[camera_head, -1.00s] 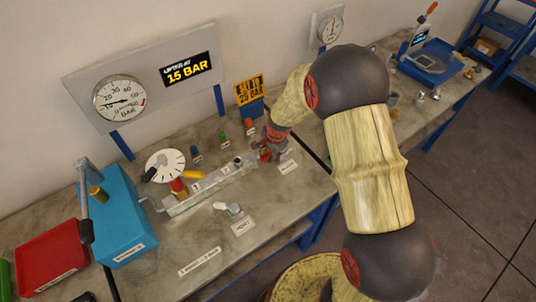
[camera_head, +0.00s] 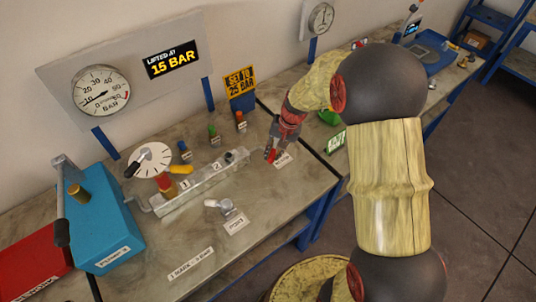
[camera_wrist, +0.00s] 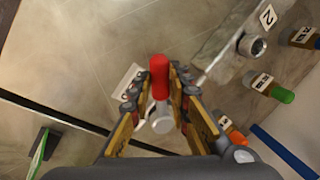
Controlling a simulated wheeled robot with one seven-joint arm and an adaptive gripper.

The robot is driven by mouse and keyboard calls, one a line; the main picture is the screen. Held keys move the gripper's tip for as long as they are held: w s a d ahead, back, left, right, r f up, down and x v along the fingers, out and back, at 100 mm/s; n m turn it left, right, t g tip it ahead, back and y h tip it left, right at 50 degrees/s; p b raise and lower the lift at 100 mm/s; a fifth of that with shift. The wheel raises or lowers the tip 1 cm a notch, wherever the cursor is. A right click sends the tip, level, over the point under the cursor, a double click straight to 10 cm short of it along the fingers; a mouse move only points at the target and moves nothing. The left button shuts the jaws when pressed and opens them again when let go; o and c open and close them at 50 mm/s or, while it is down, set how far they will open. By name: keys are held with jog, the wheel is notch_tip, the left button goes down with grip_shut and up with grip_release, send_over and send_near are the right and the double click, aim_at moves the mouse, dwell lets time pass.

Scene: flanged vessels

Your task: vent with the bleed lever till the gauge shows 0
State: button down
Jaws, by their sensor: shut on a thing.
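My gripper (camera_wrist: 160,92) is shut on a lever with a red handle (camera_wrist: 159,74) and a grey metal stem. In the head view the red lever (camera_head: 271,155) is a small patch under my gripper (camera_head: 274,145), beside a white label too small to read surely. The pressure gauge (camera_head: 101,91) is on the grey panel at the left. Its needle points lower left, near the 10 mark; the exact reading is unclear.
A steel manifold (camera_head: 200,184) with stations 1 and 2 runs left of my gripper. A white dial (camera_head: 152,160), a blue pump box (camera_head: 100,225), a small grey-white valve (camera_head: 226,206) and coloured plugs (camera_head: 212,130) stand around it. The bench front is mostly clear.

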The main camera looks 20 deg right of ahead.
jog(key=d+n+g, duration=0.2)
jog(key=d+n, duration=0.4)
jog(key=n, duration=0.3)
jog(key=shift+n, duration=0.4)
jog(key=shift+d+g, duration=0.1)
jog(key=shift+g, duration=0.2)
jog(key=c, duration=1.7)
grip_release()
jog(key=shift+s, duration=0.1)
jog(key=shift+o, duration=0.2)
jog(key=v, duration=1.2)
jog(key=shift+d, duration=0.15)
